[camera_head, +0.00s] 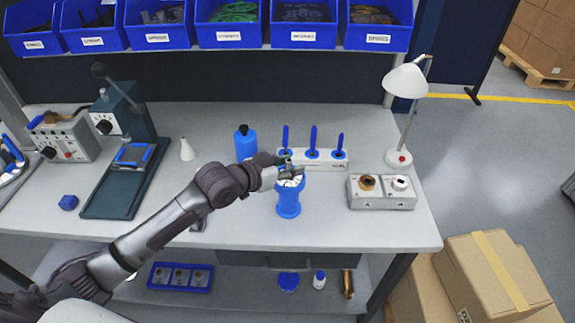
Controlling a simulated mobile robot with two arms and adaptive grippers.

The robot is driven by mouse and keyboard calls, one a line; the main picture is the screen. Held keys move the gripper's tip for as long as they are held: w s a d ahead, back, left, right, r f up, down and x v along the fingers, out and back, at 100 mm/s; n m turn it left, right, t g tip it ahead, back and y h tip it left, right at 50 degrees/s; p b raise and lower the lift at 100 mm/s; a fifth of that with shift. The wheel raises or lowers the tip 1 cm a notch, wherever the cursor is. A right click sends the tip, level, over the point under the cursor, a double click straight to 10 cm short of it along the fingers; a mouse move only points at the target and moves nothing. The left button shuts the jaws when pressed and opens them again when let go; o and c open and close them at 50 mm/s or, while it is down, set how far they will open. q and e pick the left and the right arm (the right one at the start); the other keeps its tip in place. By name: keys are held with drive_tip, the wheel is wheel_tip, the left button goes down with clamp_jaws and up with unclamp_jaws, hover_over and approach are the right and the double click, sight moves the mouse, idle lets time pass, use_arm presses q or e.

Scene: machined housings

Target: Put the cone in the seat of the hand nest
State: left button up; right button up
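A small white cone-shaped piece (187,150) with a narrow tip stands upright on the bench, right of the dark green press. A grey two-seat block (382,203) stands at the right of the bench, with a brass-coloured ring and a white ring on top. I cannot tell whether this block is the hand nest. My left gripper (291,169) is over the mouth of a blue cup (288,206) that has white pieces at its top. Its fingers are small and partly merge with what is behind them, so whether they hold anything is unclear. My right gripper is out of view.
A blue bottle (245,144) and a white rack (328,162) with blue-handled tools stand behind my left gripper. A white lamp (405,82) stands back right. The dark green press (122,185) and a blue hexagonal piece (68,202) are at left. The front right bench is clear.

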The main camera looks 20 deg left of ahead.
use_arm(q)
drive_tip(key=shift+r, duration=0.2)
drive_tip(key=b+v, duration=0.2)
drive_tip(key=v, duration=1)
